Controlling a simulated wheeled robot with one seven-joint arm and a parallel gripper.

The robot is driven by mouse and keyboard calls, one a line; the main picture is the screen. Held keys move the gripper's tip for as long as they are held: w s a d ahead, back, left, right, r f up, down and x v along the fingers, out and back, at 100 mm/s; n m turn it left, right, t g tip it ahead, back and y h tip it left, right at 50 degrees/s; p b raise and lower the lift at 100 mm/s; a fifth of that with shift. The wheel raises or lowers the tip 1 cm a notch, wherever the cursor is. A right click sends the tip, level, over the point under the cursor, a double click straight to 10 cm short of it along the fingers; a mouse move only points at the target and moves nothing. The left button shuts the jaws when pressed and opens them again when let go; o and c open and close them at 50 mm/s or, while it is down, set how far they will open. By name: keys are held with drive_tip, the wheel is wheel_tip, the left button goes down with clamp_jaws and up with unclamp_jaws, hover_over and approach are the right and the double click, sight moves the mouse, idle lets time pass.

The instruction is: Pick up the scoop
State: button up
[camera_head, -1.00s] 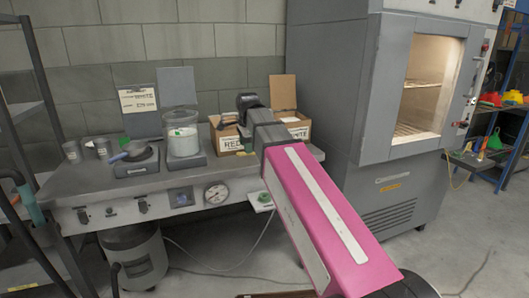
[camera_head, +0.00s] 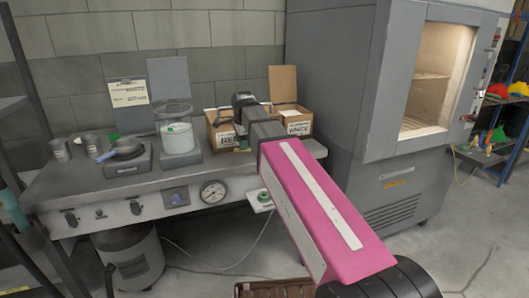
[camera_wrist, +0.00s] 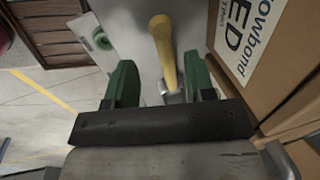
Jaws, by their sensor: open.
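What looks like the scoop shows in the wrist view as a yellow handle (camera_wrist: 163,50) with a bit of metal (camera_wrist: 173,96) at its near end. It lies on the grey bench beside the cardboard box. My gripper (camera_wrist: 160,85) is open, its two green fingers apart, with the handle in line with the gap between them. I cannot tell how far below the fingers the scoop is. In the head view my gripper (camera_head: 241,142) is small and partly hidden in front of the boxes, and I cannot make out the scoop.
An open box marked RED (camera_head: 225,138) stands close to my gripper, with a WHITE box (camera_head: 298,127) to its right. A grey oven (camera_head: 330,90) stands right.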

drive_tip(key=shift+w+f, duration=0.25)
drive_tip(key=shift+f, duration=0.6)
drive_tip(key=shift+w+f, duration=0.25)
drive_tip(key=shift+f, duration=0.65)
drive_tip(key=shift+w+f, duration=0.25)
drive_tip(key=shift+f, duration=0.6)
clamp_jaws()
